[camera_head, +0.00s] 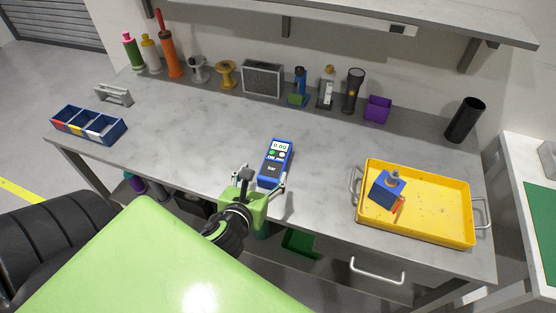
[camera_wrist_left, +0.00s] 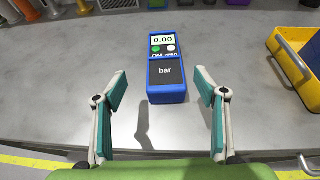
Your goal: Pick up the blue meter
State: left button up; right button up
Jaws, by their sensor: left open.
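The blue meter (camera_head: 276,163) lies on the grey workbench (camera_head: 190,140), near its front edge. It has a display reading 0.00, a green and a white button, and a dark lower panel marked "bar". My left gripper (camera_head: 262,182) is at the bench's front edge, at the near end of the meter. In the left wrist view the meter (camera_wrist_left: 167,66) is ahead, between the lines of the two fingers. The left gripper (camera_wrist_left: 161,90) is open and empty, its teal pads apart on either side of the meter's near end. My right gripper does not show.
A yellow tray (camera_head: 430,233) with a blue block part (camera_head: 384,192) stands to the right. A blue divided bin (camera_head: 86,138) is at the left. Bottles, spools, a speaker-like box (camera_head: 262,78) and a flashlight (camera_head: 352,90) line the back. The bench around the meter is clear.

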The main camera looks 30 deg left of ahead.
aim_at(274, 162)
pick_arm(q)
jog(key=x, duration=0.4)
jog(key=shift+w+a+f, duration=0.1)
jog(key=shift+w, duration=0.1)
jog(key=shift+w+f, duration=0.15)
jog(key=shift+w, duration=0.15)
jog(key=shift+w+a+f, duration=0.1)
jog(key=shift+w+f, duration=0.1)
jog(key=shift+w, duration=0.2)
jog(key=shift+d+p+x, duration=0.15)
jog(key=shift+p+x, duration=0.15)
jog(key=shift+x, duration=0.85)
jog(key=shift+d+p+x, duration=0.15)
jog(key=shift+p+x, duration=0.1)
jog(key=shift+x, duration=0.85)
jog(key=shift+f, duration=0.15)
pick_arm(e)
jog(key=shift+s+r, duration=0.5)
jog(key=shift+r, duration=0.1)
pick_arm(q)
jog(key=c, duration=1.3)
